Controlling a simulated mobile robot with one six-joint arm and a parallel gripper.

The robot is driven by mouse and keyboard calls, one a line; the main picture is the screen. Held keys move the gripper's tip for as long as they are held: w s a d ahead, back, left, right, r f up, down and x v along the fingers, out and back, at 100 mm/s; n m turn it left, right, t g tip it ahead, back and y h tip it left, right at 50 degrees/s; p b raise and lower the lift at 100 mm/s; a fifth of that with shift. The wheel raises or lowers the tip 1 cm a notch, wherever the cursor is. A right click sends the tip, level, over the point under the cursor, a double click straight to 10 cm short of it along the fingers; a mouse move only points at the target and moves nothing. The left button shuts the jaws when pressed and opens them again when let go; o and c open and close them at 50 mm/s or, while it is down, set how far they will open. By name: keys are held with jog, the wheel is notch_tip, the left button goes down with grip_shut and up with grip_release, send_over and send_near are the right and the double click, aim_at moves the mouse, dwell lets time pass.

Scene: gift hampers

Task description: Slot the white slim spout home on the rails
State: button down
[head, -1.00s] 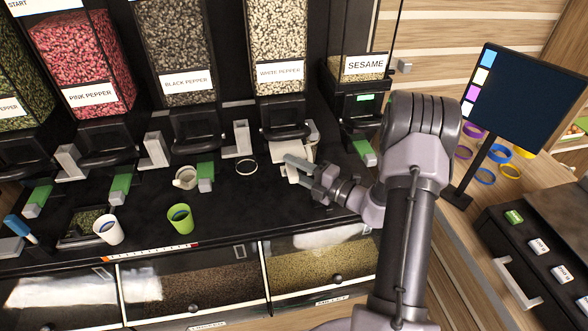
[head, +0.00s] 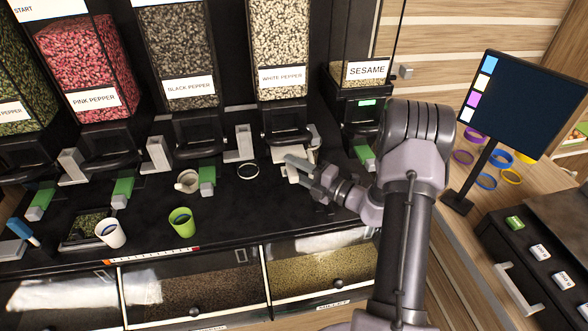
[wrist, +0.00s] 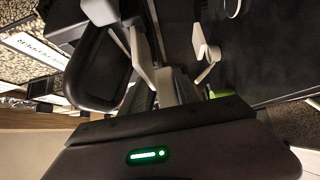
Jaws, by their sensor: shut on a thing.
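The white slim spout (head: 293,176) is at the front of the white pepper dispenser, below its black outlet (head: 286,135). My gripper (head: 296,164) is shut on it, coming from the right, and its fingers hide part of the spout. Whether the spout touches the rails cannot be made out, as the fingers and the outlet cover that place.
The sesame dispenser (head: 362,103) with a green light stands close to my gripper on the right. A small pitcher (head: 187,181), green cup (head: 181,222) and white cup (head: 110,233) stand further left. A screen (head: 522,105) stands at right.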

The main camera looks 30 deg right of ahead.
jog(key=shift+w+d, duration=0.25)
jog(key=shift+w, duration=0.7)
jog(key=shift+w+d, duration=0.1)
jog(key=shift+w, duration=0.15)
jog(key=shift+w+d+p, duration=0.25)
jog(key=shift+w+p, duration=0.05)
jog(key=shift+w, duration=0.5)
jog(key=shift+w+d, duration=0.15)
jog(key=shift+w, duration=0.3)
dwell(0.5)
jog(key=c, duration=0.8)
grip_release()
